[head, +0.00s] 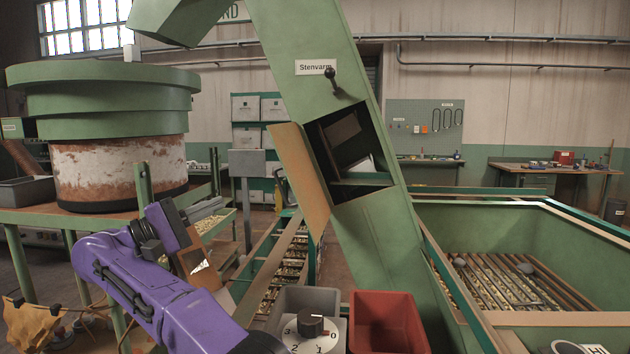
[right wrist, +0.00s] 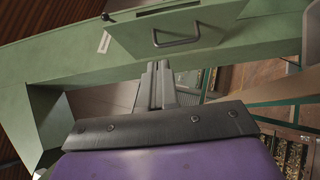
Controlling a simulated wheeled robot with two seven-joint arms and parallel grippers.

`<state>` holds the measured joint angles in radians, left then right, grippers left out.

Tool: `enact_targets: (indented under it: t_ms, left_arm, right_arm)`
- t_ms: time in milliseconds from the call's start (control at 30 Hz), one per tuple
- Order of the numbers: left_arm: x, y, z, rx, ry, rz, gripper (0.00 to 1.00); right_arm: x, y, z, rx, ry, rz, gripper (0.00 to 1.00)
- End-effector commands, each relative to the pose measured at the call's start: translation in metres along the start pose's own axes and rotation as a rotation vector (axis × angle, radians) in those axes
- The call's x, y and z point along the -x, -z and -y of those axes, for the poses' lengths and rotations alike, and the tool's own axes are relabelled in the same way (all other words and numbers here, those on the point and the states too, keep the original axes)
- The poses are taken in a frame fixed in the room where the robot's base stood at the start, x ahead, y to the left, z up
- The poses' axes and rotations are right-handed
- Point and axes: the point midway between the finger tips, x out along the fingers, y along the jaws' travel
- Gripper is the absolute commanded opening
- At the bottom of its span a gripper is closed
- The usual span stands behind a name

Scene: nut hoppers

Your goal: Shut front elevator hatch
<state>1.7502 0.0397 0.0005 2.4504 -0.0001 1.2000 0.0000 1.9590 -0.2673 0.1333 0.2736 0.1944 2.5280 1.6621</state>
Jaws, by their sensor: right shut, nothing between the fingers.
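The front elevator hatch (head: 300,177) stands open on the sloping green elevator (head: 380,240). It is swung out to the left, its brownish inner face towards me, beside the dark opening (head: 345,145). In the right wrist view the green outer face of the hatch (right wrist: 225,35) shows with its bar handle (right wrist: 176,37). My right gripper (head: 186,222) is left of the hatch and lower in the head view. Its fingers (right wrist: 160,70) are shut and empty, pointing towards the hatch; contact cannot be made out. My left gripper is not in view.
A black knob (head: 332,75) sits above the opening. A large round green hopper (head: 110,95) stands at left. A green-walled trough (head: 530,225) is at right.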

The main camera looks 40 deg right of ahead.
Motion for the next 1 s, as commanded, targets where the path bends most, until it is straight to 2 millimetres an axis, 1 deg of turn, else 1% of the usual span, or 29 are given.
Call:
enact_targets:
  t_ms: [67, 133, 233, 400, 567, 800, 1000]
  left_arm:
    - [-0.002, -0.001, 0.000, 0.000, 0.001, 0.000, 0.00]
    - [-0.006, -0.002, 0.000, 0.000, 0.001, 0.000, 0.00]
    - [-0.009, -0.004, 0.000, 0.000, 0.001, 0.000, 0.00]
    - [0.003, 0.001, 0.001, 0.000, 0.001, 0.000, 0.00]
    - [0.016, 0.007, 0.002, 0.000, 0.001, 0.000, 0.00]
    - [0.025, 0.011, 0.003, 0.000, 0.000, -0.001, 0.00]
    - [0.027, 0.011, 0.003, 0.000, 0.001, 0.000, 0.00]
  right_arm:
    - [-0.004, 0.001, 0.001, -0.001, 0.001, 0.000, 0.00]
    - [-0.012, 0.001, 0.001, 0.001, 0.002, 0.002, 0.00]
    - [-0.031, -0.001, 0.001, 0.001, 0.004, 0.003, 0.00]
    - [-0.073, -0.003, -0.003, 0.000, 0.007, 0.007, 0.00]
    - [-0.108, -0.003, -0.004, 0.000, 0.007, 0.005, 0.00]
    - [-0.126, -0.025, -0.002, -0.002, 0.004, 0.004, 0.00]
    - [-0.131, -0.030, 0.001, -0.003, 0.004, 0.003, 0.00]
